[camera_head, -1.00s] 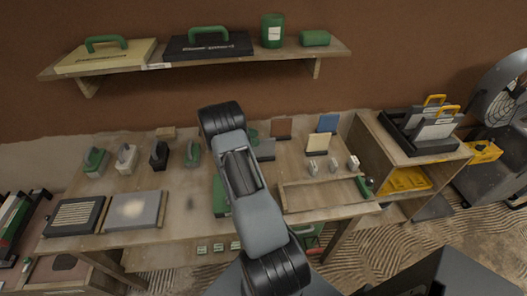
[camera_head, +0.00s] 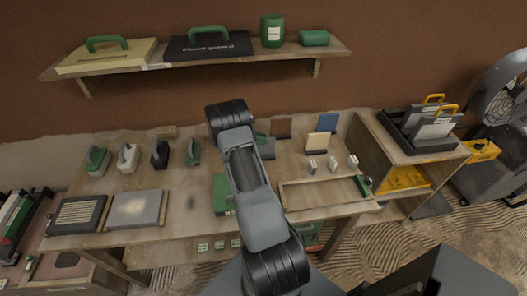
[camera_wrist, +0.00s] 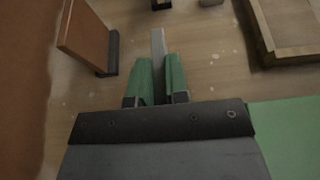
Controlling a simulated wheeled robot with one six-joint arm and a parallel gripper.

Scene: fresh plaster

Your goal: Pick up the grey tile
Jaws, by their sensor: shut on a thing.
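The grey tile (camera_head: 266,150) shows in the head view on the bench, partly hidden behind my arm. In the wrist view the grey tile (camera_wrist: 158,45) is seen edge-on as a thin strip between the green fingers of my gripper (camera_wrist: 161,75). The fingers are shut on it. I cannot tell whether the tile's lower edge touches a stand or the bench.
A brown tile (camera_wrist: 85,32) in a dark stand is close to the left of my gripper. A shallow wooden tray (camera_head: 318,207) is on the right of the bench. Blue (camera_head: 327,121) and cream (camera_head: 316,142) tiles stand nearby. A green box (camera_head: 221,190) lies left of my arm.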

